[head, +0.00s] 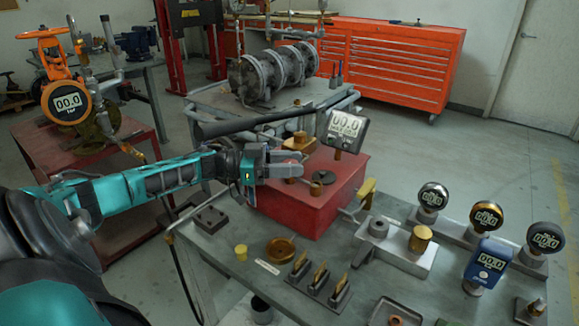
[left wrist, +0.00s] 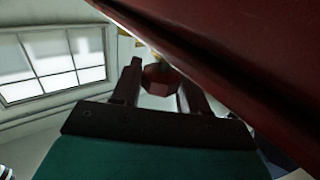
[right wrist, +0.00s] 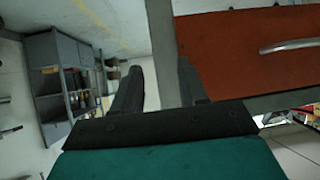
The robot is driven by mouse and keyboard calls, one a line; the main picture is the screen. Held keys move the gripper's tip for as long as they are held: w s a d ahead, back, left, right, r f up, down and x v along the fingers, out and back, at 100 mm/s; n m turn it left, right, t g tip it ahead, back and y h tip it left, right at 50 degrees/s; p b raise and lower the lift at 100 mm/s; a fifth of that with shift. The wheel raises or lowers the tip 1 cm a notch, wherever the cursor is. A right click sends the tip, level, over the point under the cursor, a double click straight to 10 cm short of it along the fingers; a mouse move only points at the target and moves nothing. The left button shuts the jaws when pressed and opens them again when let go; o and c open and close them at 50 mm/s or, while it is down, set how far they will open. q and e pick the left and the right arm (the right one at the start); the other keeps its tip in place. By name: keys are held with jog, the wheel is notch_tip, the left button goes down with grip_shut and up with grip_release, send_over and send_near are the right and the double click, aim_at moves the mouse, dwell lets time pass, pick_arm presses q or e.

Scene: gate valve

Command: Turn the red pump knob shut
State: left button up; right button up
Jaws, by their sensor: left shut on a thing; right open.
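The red pump (head: 318,212) is a box on the grey workbench, with a digital gauge (head: 344,130) standing over it. My left gripper (head: 291,169) is at the pump's upper left side, its fingers pointing right. In the left wrist view, a dark red faceted knob (left wrist: 160,78) sits between the fingertips of the left gripper (left wrist: 158,85), which is shut on it. The fingers mostly hide the knob in the head view. My right gripper (right wrist: 158,85) shows only in the right wrist view, open and empty, away from the pump.
The workbench (head: 235,285) also holds a brass dish (head: 281,250), several brass-handled pieces, a brass-capped block (head: 420,238) and several gauges at the right. A red cart (head: 60,160) with an orange handwheel valve stands at the left. An orange tool cabinet (head: 390,60) is behind.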

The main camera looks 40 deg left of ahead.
pick_arm(q)
jog(key=o, duration=1)
jog(key=shift+c, duration=0.2)
jog(key=v, duration=1.2)
jog(key=shift+s+a, duration=0.2)
jog(key=shift+a, duration=0.15)
